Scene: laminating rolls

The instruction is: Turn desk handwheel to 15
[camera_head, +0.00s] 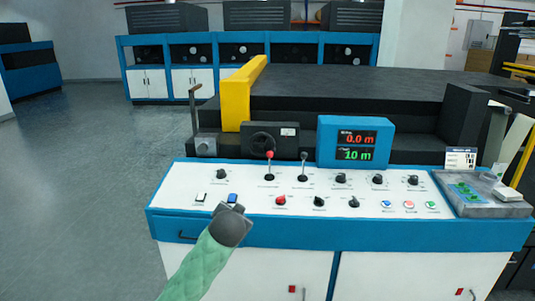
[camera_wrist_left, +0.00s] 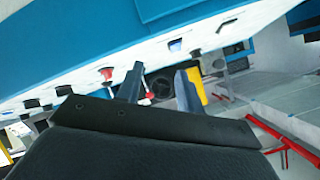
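The desk handwheel (camera_head: 262,139) is a dark round wheel on a black block behind the white control panel, beside a small white label. It also shows in the left wrist view (camera_wrist_left: 160,88), seen between my fingers at a distance. The blue display (camera_head: 355,142) reads 0.0 m in red above 10 m in green. My left gripper (camera_head: 234,208) is over the front left of the panel, in front of and apart from the handwheel. In the left wrist view its two fingers (camera_wrist_left: 159,70) stand apart with nothing between them. My right gripper is not in view.
The white control panel (camera_head: 330,188) carries several knobs, buttons and two upright levers, one red-topped (camera_head: 269,155), close in front of the handwheel. A yellow upright (camera_head: 238,98) and a crank handle (camera_head: 196,103) stand behind. A grey tray (camera_head: 485,196) sits at the right.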

